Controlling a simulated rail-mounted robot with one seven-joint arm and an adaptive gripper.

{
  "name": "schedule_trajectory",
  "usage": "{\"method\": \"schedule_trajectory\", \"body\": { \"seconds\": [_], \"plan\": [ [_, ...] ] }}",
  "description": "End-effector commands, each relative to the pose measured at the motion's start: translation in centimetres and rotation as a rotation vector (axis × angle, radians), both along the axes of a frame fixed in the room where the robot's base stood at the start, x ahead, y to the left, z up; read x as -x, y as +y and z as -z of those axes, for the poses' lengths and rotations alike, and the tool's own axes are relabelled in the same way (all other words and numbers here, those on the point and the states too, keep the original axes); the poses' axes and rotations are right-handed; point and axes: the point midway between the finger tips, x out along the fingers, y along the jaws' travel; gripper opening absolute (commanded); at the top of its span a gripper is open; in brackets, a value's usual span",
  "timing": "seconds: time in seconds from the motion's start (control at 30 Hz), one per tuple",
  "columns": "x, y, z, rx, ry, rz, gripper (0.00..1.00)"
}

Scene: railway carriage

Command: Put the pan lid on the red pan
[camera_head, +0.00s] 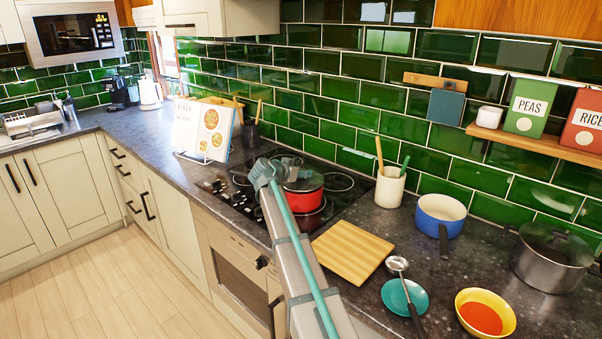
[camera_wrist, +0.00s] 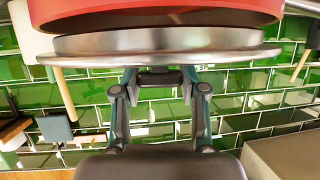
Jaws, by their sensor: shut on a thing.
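The red pan (camera_head: 308,201) stands on the black hob, partly hidden behind my arm. My gripper (camera_head: 268,173) is at the pan's left side in the head view. In the wrist view, which is upside down, my gripper (camera_wrist: 160,78) is shut at the middle of the pan lid (camera_wrist: 160,56). The lid is a silver disc with a narrower silver band on its pan side. The red pan (camera_wrist: 150,12) fills the top of that view, right beside this band. The lid looks roughly level with the pan.
A wooden board (camera_head: 352,250) lies right of my arm. A cream utensil pot (camera_head: 390,187), a blue pan (camera_head: 440,214) and a large grey pot (camera_head: 552,259) stand further right. A cookbook stand (camera_head: 204,131) is left of the hob (camera_head: 340,187). Green tiles rise behind.

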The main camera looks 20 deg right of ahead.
Motion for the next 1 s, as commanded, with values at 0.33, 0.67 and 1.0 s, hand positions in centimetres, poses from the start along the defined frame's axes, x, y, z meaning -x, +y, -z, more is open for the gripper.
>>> {"method": "schedule_trajectory", "body": {
  "seconds": [0.33,0.67,1.0],
  "plan": [
    [0.0,0.0,0.4,0.001,-0.001,0.0,0.0],
    [0.0,0.0,0.8,0.001,-0.001,0.0,0.0],
    [0.0,0.0,1.2,0.001,-0.001,0.0,0.0]
  ]
}}
